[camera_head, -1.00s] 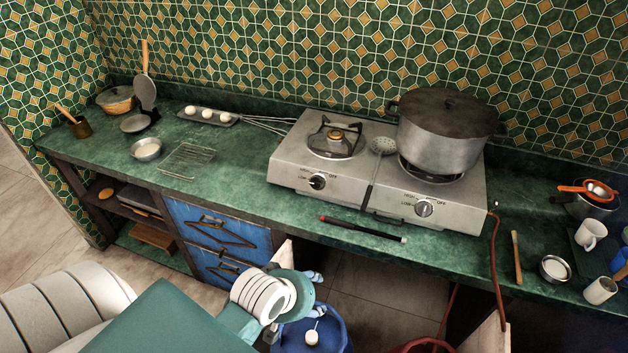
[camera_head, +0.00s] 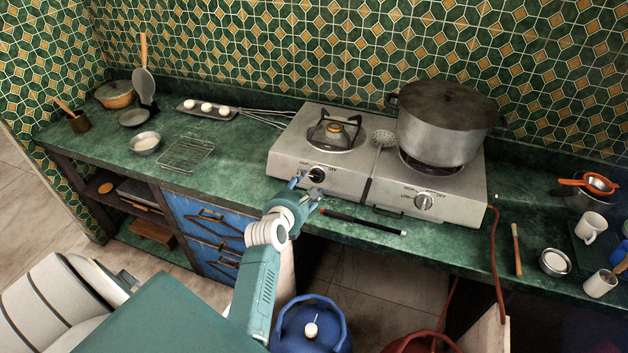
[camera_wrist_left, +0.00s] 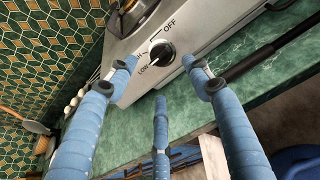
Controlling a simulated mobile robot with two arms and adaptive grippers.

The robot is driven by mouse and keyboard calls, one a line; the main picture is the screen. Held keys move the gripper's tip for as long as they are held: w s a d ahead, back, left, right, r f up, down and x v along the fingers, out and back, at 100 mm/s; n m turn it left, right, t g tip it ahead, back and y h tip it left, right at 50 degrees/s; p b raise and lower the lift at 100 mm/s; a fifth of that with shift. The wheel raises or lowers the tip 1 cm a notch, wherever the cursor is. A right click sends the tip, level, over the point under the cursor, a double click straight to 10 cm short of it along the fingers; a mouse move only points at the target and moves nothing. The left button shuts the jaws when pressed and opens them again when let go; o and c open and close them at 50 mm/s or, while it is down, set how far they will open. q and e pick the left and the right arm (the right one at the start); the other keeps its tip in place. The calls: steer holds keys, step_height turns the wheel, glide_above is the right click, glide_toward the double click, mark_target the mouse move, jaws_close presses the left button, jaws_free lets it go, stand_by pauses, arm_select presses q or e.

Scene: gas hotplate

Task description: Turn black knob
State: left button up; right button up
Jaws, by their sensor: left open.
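The black knob (camera_head: 317,174) is on the front panel of the left burner of the gas hotplate (camera_head: 283,165). In the left wrist view the knob (camera_wrist_left: 162,53) is round, with OFF and LOW printed beside it. My left gripper (camera_head: 306,183) is open just in front of and slightly left of the knob. In the left wrist view its blue fingers (camera_wrist_left: 159,76) are spread, with the knob beyond them in the gap between the upper two. No contact with the knob is visible. My right gripper is not in view.
A silver knob (camera_head: 424,202) is on the right burner's panel, with a large pot (camera_head: 445,135) above. A black and red stick (camera_head: 365,222) lies along the counter edge near my left gripper. A blue gas cylinder (camera_head: 330,335) stands below.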

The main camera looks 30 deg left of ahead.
mark_target(314, 177)
arm_select(q)
steer(key=b+x, duration=0.7)
steer(key=x, duration=0.1)
steer(key=shift+w+f, duration=0.1)
steer(key=shift+f, duration=0.25)
steer(key=shift+w+a+b, duration=0.1)
steer(key=shift+w+b, duration=0.35)
steer(key=shift+b, duration=0.15)
steer(key=shift+w, duration=0.15)
steer(key=shift+r, duration=0.1)
steer(key=c, duration=1.1)
